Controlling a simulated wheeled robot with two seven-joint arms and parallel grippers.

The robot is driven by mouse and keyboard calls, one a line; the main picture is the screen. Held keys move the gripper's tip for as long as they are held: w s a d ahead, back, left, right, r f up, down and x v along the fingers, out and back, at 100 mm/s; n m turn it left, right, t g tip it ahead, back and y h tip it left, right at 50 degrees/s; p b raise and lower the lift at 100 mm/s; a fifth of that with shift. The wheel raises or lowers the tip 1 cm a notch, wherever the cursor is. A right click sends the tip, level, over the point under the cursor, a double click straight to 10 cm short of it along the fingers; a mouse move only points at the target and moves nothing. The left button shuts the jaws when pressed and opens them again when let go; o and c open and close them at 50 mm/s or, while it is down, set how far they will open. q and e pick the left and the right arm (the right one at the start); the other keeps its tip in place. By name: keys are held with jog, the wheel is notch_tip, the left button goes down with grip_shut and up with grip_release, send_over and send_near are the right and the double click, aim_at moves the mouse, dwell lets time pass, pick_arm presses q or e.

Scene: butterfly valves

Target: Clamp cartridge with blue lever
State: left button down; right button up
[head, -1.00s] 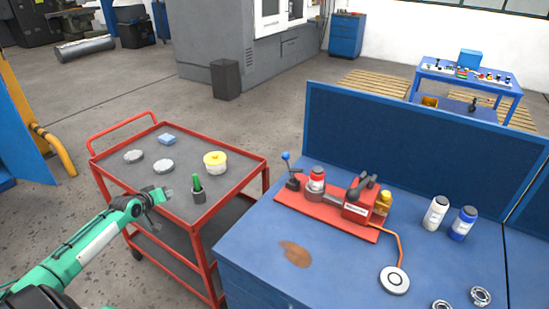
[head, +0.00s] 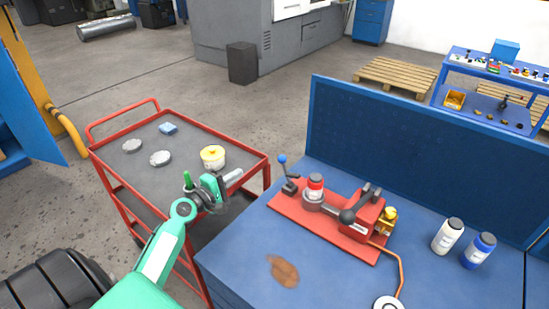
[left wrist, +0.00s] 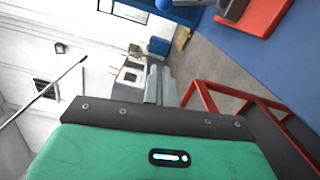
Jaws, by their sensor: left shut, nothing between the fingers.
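The blue lever (head: 282,160), a dark stem with a blue ball on top, stands upright at the left end of the red fixture (head: 283,204) on the blue bench. Its blue ball also shows at the top of the left wrist view (left wrist: 159,17). The cartridge (head: 314,188), a grey cylinder with a red band and dark top, stands upright on the fixture just right of the lever. My left gripper (head: 234,176) is shut and empty over the right side of the red cart, left of the lever and apart from it. My right gripper is not in view.
The red cart (head: 138,190) carries a yellow-lidded tub (head: 213,157), grey discs and a blue block. A black-handled press (head: 358,212) fills the fixture's right end. White (head: 447,236) and blue (head: 479,251) bottles stand further right. A blue panel (head: 400,140) rises behind the bench.

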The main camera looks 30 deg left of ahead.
aim_at(284, 168)
pick_arm(q)
jog(key=w+d+p, duration=0.5)
jog(key=w, duration=0.5)
jog(key=shift+w+d+r+p, duration=0.2)
jog(key=shift+r+p, duration=0.2)
jog(key=shift+r, duration=0.05)
dwell(0.3)
jog(key=shift+d+r+m, duration=0.25)
jog(key=shift+d+m, duration=0.1)
jog(key=shift+m, duration=0.15)
jog(key=d+r+m+p, duration=0.1)
jog(key=d+m, duration=0.6)
jog(key=shift+s+r, duration=0.25)
jog(key=shift+s, duration=0.1)
dwell(0.4)
